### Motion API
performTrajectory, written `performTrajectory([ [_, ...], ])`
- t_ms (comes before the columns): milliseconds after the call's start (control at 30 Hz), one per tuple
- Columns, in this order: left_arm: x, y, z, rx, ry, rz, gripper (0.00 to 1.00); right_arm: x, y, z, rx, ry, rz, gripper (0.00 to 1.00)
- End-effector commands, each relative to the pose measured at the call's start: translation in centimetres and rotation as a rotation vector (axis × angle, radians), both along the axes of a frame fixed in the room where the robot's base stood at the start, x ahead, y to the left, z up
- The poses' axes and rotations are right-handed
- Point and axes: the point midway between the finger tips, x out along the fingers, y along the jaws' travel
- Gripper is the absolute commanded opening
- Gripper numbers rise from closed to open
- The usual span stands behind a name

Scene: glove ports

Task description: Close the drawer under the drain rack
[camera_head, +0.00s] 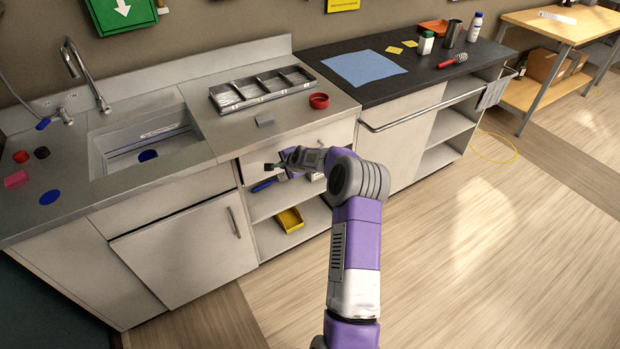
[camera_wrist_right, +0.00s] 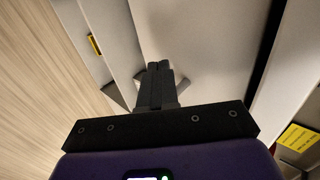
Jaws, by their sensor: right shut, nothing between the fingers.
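The drain rack (camera_head: 262,90) is a grey metal tray with several compartments on the counter. Below the counter edge under it is the pale drawer front (camera_head: 335,132), partly hidden behind my right arm. How far it stands out is hard to tell in the head view. My right gripper (camera_head: 277,165) is at the left part of this drawer front, shut and empty. In the right wrist view, the shut fingers (camera_wrist_right: 157,82) point at a pale panel, close to or touching it; a dark gap runs along the panel's right side. My left gripper is not in view.
A sink (camera_head: 145,145) and a cupboard door (camera_head: 185,250) are at the left. A rail (camera_head: 415,117) runs along the dark counter at the right. The floor in front is clear.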

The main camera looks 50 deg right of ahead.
Motion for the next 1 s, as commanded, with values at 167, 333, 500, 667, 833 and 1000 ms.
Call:
performTrajectory([
  [167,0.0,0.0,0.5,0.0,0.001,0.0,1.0,-2.3,1.5,2.1,0.0,0.004,0.007,0.0],
  [333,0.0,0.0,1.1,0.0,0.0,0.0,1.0,-5.0,2.5,4.5,0.001,0.006,0.005,0.0],
  [500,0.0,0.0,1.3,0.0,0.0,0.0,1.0,-6.6,3.2,6.0,0.003,0.007,0.006,0.0],
  [667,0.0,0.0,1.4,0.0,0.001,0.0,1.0,-7.3,3.6,6.5,0.004,0.008,0.009,0.0],
  [833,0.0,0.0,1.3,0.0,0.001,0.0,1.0,-7.3,3.6,6.6,0.005,0.008,0.009,0.0],
  [1000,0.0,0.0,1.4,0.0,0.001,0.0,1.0,-7.0,4.6,5.8,0.008,0.02,0.035,0.0],
])
